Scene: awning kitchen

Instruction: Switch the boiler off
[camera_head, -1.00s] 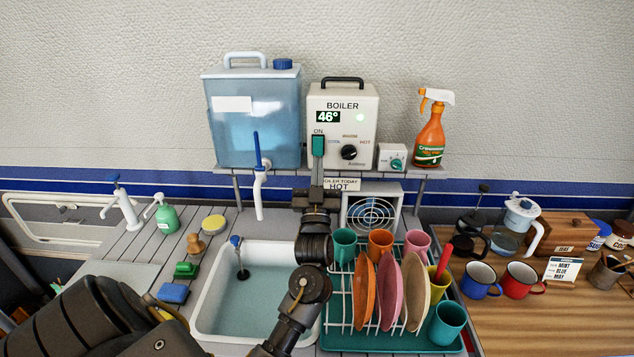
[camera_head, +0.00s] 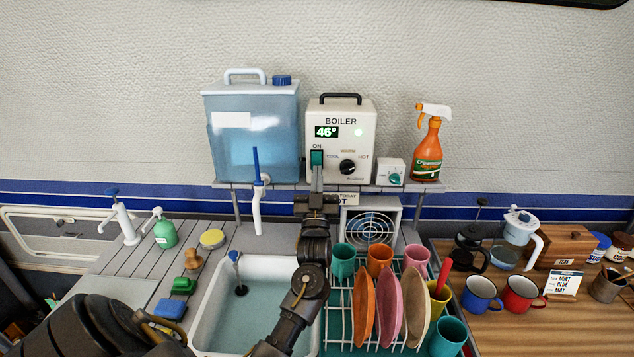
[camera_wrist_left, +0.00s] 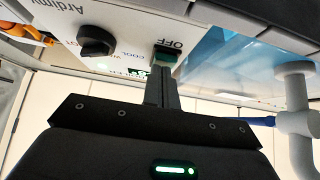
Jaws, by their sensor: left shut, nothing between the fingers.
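The boiler (camera_head: 341,133) is a cream box with a black handle on the shelf. Its display reads 46° and a green light glows beside it. A green switch (camera_head: 316,158) sits at its left, under the word ON. In the left wrist view, which is upside down, the switch (camera_wrist_left: 166,56) shows beside the word OFF. My left gripper (camera_head: 317,172) is shut and empty, its fingertips just below the switch. The left wrist view also shows these fingers (camera_wrist_left: 162,72) right by the switch; I cannot tell whether they touch. My right gripper is not in view.
A blue water tank (camera_head: 252,135) stands left of the boiler, with a tap (camera_head: 257,200) below. A small timer box (camera_head: 391,172) and an orange spray bottle (camera_head: 428,150) stand right. A fan (camera_head: 370,226), a sink (camera_head: 255,300) and a dish rack (camera_head: 340,315) lie below.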

